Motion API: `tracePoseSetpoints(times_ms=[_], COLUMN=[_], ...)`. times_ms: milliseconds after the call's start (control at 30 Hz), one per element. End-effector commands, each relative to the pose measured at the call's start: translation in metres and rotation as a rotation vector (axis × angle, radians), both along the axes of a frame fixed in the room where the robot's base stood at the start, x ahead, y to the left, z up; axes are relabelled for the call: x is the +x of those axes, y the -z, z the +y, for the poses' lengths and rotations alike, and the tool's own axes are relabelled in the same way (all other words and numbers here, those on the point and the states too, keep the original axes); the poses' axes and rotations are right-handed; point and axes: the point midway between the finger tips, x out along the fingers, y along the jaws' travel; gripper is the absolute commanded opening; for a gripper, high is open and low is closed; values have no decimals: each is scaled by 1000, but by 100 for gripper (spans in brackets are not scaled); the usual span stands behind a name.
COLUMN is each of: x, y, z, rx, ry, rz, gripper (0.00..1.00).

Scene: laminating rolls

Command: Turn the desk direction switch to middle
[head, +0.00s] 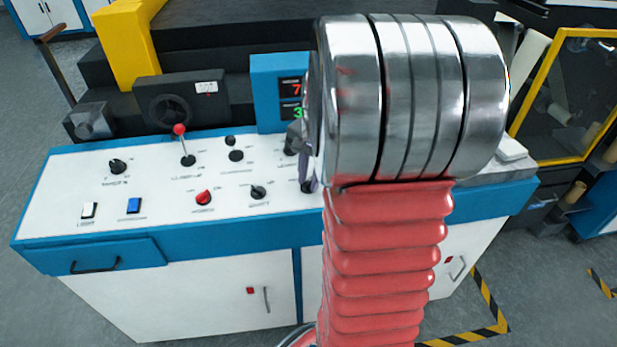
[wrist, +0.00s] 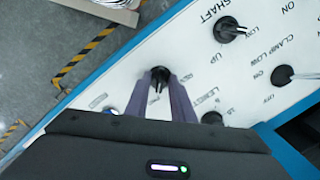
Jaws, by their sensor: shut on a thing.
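A black rotary knob (wrist: 160,73) on the white desk panel, which I take to be the direction switch, sits between the purple-grey fingers of my gripper (wrist: 160,84) in the wrist view. The fingers are shut on it, one on each side. Its pointer bar runs roughly along the fingers; its exact setting and its label cannot be made out. In the head view my arm covers most of this area; only a dark bit of the knob (head: 307,187) shows below the fingertips.
A blue display box (head: 265,90) stands behind. Another knob (wrist: 212,118) is beside the right finger.

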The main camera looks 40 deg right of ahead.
Motion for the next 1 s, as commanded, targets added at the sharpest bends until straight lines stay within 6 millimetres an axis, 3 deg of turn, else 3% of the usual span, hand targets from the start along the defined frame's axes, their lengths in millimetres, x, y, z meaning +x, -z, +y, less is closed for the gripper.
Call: tracePoseSetpoints(times_ms=[467,1000], x=[3,4], y=[-2,-2], z=[0,1], rx=[-23,-87], ry=[-149,-578], rz=[10,51], gripper=[0,0])
